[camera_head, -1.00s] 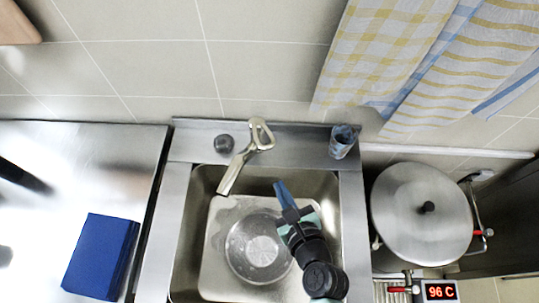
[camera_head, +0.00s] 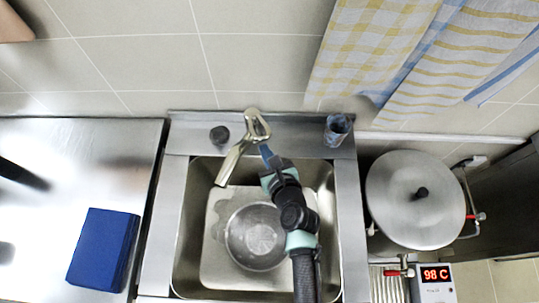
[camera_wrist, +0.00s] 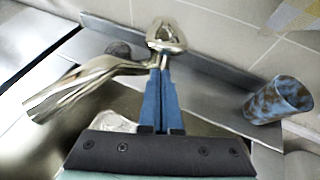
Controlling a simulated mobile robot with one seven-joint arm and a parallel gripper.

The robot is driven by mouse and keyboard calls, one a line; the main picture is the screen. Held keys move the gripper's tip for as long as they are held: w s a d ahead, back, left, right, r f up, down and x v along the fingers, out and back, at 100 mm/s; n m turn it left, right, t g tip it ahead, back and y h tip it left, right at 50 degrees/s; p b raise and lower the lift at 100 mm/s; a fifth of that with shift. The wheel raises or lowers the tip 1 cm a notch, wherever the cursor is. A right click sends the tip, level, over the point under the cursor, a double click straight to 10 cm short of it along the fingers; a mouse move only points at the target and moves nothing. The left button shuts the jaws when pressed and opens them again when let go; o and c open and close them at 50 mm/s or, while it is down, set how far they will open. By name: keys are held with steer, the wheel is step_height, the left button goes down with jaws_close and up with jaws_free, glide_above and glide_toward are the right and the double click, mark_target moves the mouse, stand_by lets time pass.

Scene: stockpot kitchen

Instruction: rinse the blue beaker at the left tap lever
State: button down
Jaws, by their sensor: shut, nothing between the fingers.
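The blue beaker (camera_head: 338,130), mottled blue and brown, stands on the steel ledge behind the sink, right of the tap. It also shows at the right of the wrist view (camera_wrist: 278,101). The metal tap (camera_head: 231,163) has its spout pointing to the front left over the sink, with a looped lever (camera_head: 257,126) on top. My gripper (camera_head: 266,150) is shut and empty, its blue fingers just in front of the tap lever. In the wrist view the closed fingertips (camera_wrist: 160,70) overlap the lever's base; I cannot tell whether they touch it.
A round metal bowl (camera_head: 255,236) sits in the sink (camera_head: 325,180). A dark knob (camera_head: 219,134) is left of the tap. A lidded stockpot (camera_head: 420,200) stands right, with a display (camera_head: 436,274) reading 98 C. A blue box (camera_head: 103,248) lies on the left counter. Towels (camera_head: 365,50) hang behind.

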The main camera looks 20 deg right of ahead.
steer(key=shift+r+p, duration=0.35)
steer(key=shift+r, duration=0.55)
steer(key=shift+w+r+p, duration=0.2)
steer(key=shift+r+p, duration=0.5)
steer(key=shift+p, duration=0.3)
